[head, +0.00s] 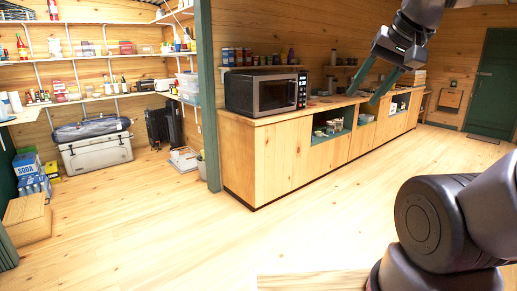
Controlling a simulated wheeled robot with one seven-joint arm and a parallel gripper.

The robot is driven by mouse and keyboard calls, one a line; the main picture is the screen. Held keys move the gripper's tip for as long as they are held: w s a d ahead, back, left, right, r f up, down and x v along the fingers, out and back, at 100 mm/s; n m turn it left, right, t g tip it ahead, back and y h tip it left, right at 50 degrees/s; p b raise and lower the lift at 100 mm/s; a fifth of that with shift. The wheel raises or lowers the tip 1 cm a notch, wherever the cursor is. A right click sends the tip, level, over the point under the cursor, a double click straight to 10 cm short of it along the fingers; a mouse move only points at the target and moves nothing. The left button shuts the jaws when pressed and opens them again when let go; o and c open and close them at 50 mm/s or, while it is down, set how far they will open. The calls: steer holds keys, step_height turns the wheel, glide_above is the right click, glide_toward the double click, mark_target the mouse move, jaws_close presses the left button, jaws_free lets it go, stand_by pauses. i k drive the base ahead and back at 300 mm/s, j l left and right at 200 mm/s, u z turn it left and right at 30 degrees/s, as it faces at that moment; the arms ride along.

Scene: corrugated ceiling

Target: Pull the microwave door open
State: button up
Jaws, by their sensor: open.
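The microwave (266,91) stands on the near end of the long wooden counter (262,162) in the head view. It is black and silver with a dark glass door and a control panel on the right of its front. The door looks shut. My gripper (366,90) hangs from the top right of the view, to the right of the microwave and apart from it in the picture. Its two greenish fingers are spread and point downward, with nothing between them. How far it is from the microwave in depth is hard to tell.
A green post (207,95) rises just left of the counter. Storage shelves (95,58) line the left alcove, with a cooler (97,150) and boxes on the floor. The wooden floor (200,235) before the counter is clear. A green door (494,85) is at the far right.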

mark_target(273, 95)
steer(key=i, duration=2.25)
steer(key=i+z, duration=0.1)
steer(key=i, duration=0.4)
steer(key=i+j+z, duration=0.1)
steer(key=i, duration=0.4)
steer(key=i+j+z, duration=0.1)
steer(key=i, duration=0.4)
steer(key=i+j+z, duration=0.1)
steer(key=i, duration=0.4)
steer(key=i+j+z, duration=0.15)
steer(key=k+l, duration=0.05)
